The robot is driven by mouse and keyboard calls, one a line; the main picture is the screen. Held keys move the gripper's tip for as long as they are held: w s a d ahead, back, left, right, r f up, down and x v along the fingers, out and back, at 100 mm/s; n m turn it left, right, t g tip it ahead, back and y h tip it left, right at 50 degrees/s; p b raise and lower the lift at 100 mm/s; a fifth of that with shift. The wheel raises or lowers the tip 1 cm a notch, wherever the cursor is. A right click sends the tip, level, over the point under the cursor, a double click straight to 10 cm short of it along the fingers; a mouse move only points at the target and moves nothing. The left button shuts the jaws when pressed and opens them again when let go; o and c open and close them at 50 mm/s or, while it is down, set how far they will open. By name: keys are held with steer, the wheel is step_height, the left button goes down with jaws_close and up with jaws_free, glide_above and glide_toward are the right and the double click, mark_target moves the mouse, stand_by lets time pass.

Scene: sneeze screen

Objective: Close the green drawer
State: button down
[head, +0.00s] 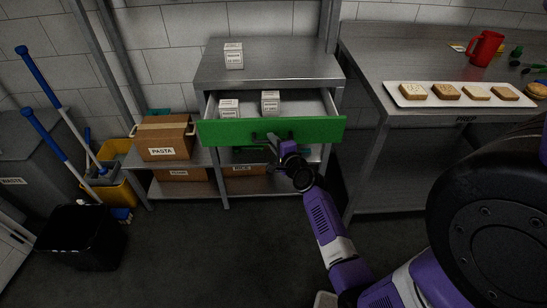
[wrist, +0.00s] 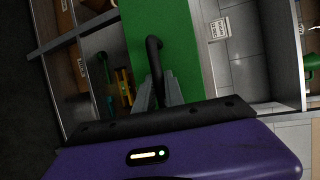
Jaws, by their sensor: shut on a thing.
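The green drawer (head: 318,130) stands pulled out from the steel cabinet (head: 300,62), with its inside showing from above. Two small white boxes, a left one (head: 229,109) and a right one (head: 270,102), stand inside it. My gripper (head: 274,141) is at the middle of the green front, at its dark handle. In the wrist view the black bar handle (wrist: 153,48) runs between the fingers of my gripper (wrist: 158,92), which is shut on it. The green front (wrist: 178,45) also shows there. The fingers hide part of the handle.
A third white box (head: 233,56) stands on the cabinet top. A steel table (head: 400,60) with a tray of bread (head: 458,103) and a red mug (head: 486,47) is at right. A pasta box (head: 163,140) and black bin (head: 82,237) are at left. The floor in front is clear.

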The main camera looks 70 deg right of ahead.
mark_target(270, 108)
steer(key=w+d+b, duration=0.2)
steer(key=d+b, duration=0.1)
steer(key=d, duration=0.3)
steer(key=w+d+b, duration=0.3)
steer(key=d, duration=0.2)
steer(key=w+d+b, duration=0.2)
steer(key=d+b, duration=0.2)
steer(key=d, duration=0.2)
steer(key=shift+w+d+f, duration=0.1)
steer(key=shift+w+d, duration=0.05)
steer(key=shift+d, duration=0.15)
steer(key=c, duration=1.4)
jaws_free()
steer(key=shift+c, duration=0.2)
steer(key=shift+p+v, duration=1.05)
steer(key=shift+v, duration=2.9)
